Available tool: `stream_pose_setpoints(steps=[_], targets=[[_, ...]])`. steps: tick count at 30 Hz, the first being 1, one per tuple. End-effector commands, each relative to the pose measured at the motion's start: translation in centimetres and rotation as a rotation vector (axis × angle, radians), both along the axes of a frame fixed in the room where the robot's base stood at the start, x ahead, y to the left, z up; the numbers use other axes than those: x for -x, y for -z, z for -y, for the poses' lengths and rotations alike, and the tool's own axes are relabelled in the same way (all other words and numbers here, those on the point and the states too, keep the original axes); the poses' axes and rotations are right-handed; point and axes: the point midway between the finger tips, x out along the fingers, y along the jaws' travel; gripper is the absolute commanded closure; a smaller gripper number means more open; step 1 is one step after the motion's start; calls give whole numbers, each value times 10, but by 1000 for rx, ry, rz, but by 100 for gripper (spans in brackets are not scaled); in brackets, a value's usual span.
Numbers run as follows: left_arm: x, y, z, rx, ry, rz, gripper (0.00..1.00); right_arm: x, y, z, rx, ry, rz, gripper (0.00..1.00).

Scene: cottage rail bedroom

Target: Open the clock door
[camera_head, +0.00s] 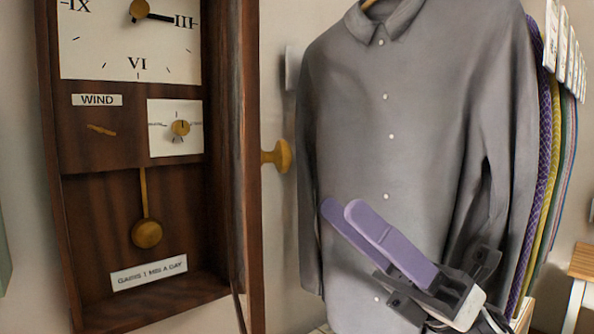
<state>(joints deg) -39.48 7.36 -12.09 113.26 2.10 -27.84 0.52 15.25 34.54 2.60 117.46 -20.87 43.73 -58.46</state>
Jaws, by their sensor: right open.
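The wall clock (110,165) is a dark wooden case on the left. Its door (254,200) shows nearly edge-on at the case's right side, standing out toward me, with the inside of the case in plain view. A round brass-coloured knob (278,156) sticks out to the right from the door. My right gripper (342,210) has purple fingers pointing up and left. It is open and empty, below and right of the knob and apart from it, in front of the grey shirt. My left gripper is not in view.
A grey shirt (400,130) hangs right of the clock, close behind my right gripper. Several ties (548,150) hang beyond it at the right. A wooden-topped stool or table (583,262) stands at the far right. Bare wall shows between clock and shirt.

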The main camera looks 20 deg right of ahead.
Motion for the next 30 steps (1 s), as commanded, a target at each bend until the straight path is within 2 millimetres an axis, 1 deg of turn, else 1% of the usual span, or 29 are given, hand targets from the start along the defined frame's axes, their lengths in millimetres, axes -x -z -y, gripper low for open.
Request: stream_pose_setpoints(steps=[1,6,12,18,26,29,30], targets=[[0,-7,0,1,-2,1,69,-1,-10,-6,0,-2,1,55],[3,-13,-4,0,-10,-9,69,-7,-34,-29,-3,-4,-2,55],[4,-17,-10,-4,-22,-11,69,-14,-54,-51,-4,-2,-4,55],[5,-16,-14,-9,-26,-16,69,-17,-60,-61,-4,-1,-8,55],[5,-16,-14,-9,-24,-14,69,-17,-60,-62,-4,-1,-9,55],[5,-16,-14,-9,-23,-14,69,-17,-60,-61,-4,-1,-9,70],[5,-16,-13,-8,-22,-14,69,-17,-60,-61,-4,-1,-9,77]])
